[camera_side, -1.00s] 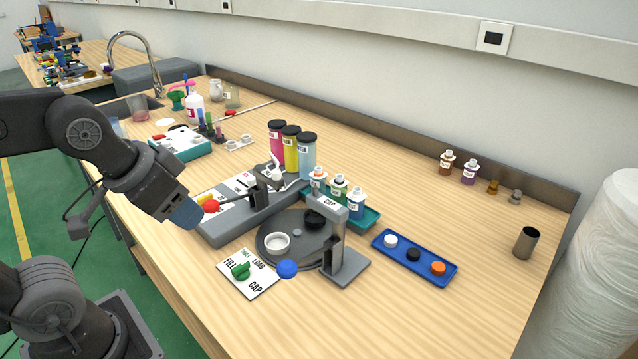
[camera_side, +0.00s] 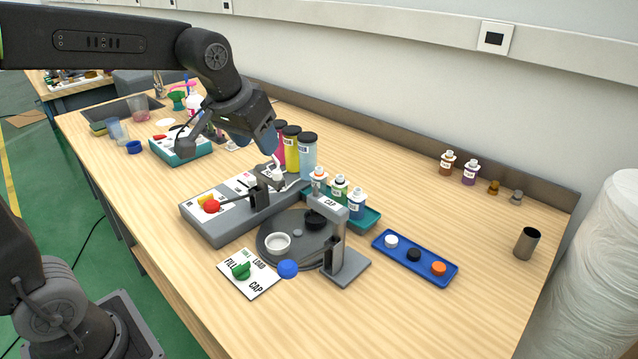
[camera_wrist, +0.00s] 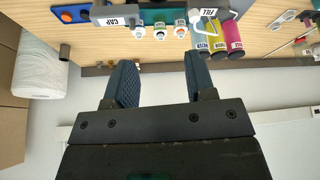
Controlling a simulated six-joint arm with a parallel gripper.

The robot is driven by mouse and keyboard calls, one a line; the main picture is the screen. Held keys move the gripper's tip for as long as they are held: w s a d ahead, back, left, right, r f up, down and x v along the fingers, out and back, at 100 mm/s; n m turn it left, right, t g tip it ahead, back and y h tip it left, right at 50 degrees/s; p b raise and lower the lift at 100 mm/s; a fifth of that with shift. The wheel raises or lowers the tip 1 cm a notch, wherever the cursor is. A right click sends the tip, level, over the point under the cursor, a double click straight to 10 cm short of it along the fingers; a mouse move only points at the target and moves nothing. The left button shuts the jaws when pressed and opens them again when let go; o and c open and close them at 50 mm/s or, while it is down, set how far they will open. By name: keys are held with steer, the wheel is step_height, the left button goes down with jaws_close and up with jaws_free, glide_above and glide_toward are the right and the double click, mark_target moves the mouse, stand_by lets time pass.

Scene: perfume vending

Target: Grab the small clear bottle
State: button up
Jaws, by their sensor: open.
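The small clear bottle (camera_side: 516,197) stands at the right end of a row by the back ledge. It is greyish and the lowest in contrast. Beside it are a small amber bottle (camera_side: 493,187), a purple bottle (camera_side: 470,172) and a brown bottle (camera_side: 447,162). My gripper (camera_side: 268,140) is in the air near the tall pink and yellow containers, far left of the clear bottle. In the wrist view my gripper (camera_wrist: 160,88) is open with nothing between its fingers. I cannot make out the clear bottle in the wrist view.
A blue tray (camera_side: 400,263) with coloured caps, a metal cup (camera_side: 526,242) and the capping stand (camera_side: 345,266) are on the bench. Tall containers (camera_side: 308,155) and bottles in a teal rack (camera_side: 371,219) stand mid-bench. The wood between the blue tray and back bottles is clear.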

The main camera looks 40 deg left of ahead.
steer(key=w+a+f+n, duration=0.1)
steer(key=w+a+f, duration=0.1)
steer(key=w, duration=0.6)
steer(key=n+g+y, duration=0.1)
steer(key=n, duration=0.1)
glide_toward(318, 170)
steer(key=x, duration=0.6)
steer(key=shift+w+a+f, duration=0.15)
steer(key=shift+w+f, duration=0.1)
steer(key=shift+f, duration=0.05)
steer(key=shift+x, duration=3.1)
steer(key=shift+s, duration=0.1)
steer(key=c, duration=0.6)
